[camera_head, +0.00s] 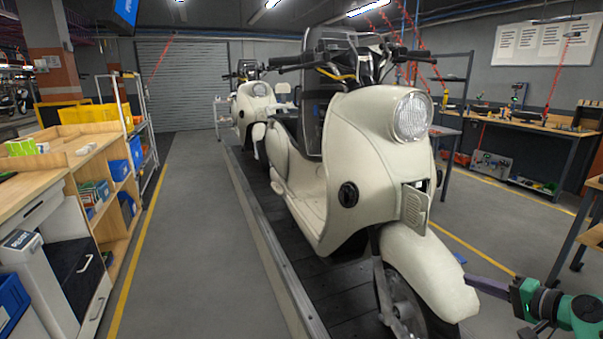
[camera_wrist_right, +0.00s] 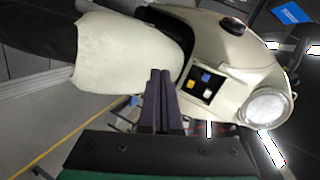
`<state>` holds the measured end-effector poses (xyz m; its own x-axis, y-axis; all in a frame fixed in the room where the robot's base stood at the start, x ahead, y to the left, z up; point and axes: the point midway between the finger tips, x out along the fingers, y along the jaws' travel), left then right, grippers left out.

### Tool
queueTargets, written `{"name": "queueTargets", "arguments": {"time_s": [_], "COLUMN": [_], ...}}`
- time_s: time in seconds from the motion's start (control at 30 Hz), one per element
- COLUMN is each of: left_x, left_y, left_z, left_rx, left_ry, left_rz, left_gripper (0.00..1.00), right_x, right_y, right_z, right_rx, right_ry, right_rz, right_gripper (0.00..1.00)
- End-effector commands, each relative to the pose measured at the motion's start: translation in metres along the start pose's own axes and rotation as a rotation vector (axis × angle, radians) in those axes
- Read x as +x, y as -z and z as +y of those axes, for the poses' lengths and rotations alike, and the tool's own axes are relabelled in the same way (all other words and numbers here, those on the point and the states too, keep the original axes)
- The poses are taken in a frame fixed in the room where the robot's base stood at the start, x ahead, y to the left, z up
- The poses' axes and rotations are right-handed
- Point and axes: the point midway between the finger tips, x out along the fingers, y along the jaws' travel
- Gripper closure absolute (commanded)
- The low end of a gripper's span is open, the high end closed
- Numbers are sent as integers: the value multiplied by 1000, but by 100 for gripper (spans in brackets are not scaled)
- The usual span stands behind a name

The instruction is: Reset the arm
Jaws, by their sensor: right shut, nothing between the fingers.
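My right gripper (camera_head: 487,288) shows at the lower right of the head view, beside the front fender of a cream scooter (camera_head: 365,130). In the right wrist view its two dark fingers (camera_wrist_right: 164,100) lie together, with nothing between them. The scooter also fills the upper part of the wrist view (camera_wrist_right: 215,40), turned on its side, with its round headlight (camera_wrist_right: 266,106) at the right. A small recess with coloured blocks (camera_wrist_right: 203,86) shows in its front, just beyond the fingertips. I cannot tell whether the fingers touch the scooter. My left gripper is not in view.
The scooter stands on a dark slat conveyor (camera_head: 268,240), with another scooter (camera_head: 250,105) behind it. A wooden shelf unit (camera_head: 118,225) with bins stands at the left. A workbench (camera_head: 510,125) stands at the back right. The grey floor aisle (camera_head: 190,220) is clear.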

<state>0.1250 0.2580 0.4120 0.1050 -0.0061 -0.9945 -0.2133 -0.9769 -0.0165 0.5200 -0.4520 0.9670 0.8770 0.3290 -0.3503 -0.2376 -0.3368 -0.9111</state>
Motion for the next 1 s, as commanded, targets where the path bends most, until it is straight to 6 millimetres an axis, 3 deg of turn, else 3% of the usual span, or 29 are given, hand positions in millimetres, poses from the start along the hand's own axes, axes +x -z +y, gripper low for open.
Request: {"name": "queueTargets", "arguments": {"time_s": [0.2,0.4,0.53,0.7,0.9,1.0], "left_x": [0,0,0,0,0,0], "left_y": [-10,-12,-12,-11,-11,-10], "left_z": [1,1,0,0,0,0], "left_rx": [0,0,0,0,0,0], "left_ry": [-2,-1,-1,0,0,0], "left_rz": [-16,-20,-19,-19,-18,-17], "left_gripper": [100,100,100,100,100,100], "right_x": [26,24,9,-16,-49,-38], "right_y": [-85,-185,-237,-289,-326,-329], "right_z": [70,129,146,150,139,160], "right_rx": [-246,-567,-753,-949,-1106,-1115], "right_ry": [-264,-496,-589,-664,-721,-736], "right_rz": [-153,-357,-469,-575,-649,-664], "right_gripper": [100,100,100,100,100,100]}}
